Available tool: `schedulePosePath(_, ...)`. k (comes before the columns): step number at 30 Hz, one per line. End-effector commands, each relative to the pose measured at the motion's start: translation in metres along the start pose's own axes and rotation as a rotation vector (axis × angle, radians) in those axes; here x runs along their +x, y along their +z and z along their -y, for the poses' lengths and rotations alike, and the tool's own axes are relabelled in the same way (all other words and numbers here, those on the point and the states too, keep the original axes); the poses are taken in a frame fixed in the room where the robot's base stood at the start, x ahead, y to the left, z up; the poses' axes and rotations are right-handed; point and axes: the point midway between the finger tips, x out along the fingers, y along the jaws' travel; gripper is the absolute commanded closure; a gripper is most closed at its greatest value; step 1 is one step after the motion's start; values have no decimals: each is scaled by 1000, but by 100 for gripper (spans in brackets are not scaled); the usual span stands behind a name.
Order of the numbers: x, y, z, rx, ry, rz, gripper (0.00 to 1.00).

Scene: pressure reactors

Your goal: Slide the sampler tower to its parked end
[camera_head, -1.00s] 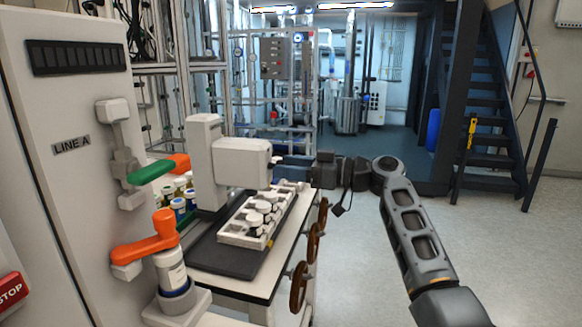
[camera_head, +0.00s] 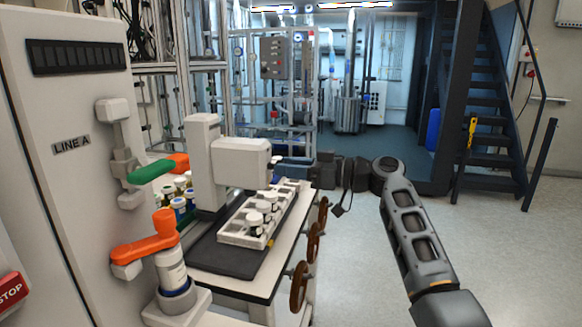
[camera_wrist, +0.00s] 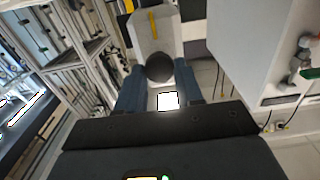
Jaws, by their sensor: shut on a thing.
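The white sampler tower (camera_head: 203,165) stands upright on the bench, its boxy head (camera_head: 240,163) reaching right over the sample tray. My gripper (camera_head: 278,160) is at the right end of the head in the head view, with its fingertips partly hidden there. In the wrist view, the blue jaws of my gripper (camera_wrist: 160,82) close around a dark round knob (camera_wrist: 160,67) on the white tower body (camera_wrist: 154,30). The contact edges are partly hidden by the knob. The tower's rail and its end stops cannot be made out.
A white tray (camera_head: 238,240) with several capped vials sits below the head. A dark mat (camera_head: 225,262) lies in front. The cabinet on the left carries green (camera_head: 152,171) and orange (camera_head: 145,248) handles. Brown handwheels (camera_head: 299,287) line the bench's right side. The floor to the right is open.

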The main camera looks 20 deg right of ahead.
Motion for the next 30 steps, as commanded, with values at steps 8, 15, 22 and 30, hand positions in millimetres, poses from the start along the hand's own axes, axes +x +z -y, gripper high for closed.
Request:
schedulePosePath(8,0,2,50,-1,-4,1,100)
schedulePosePath(15,0,2,100,-1,-5,2,100)
schedulePosePath(22,0,1,126,1,-3,1,100)
schedulePosePath(30,0,1,130,1,-8,2,100)
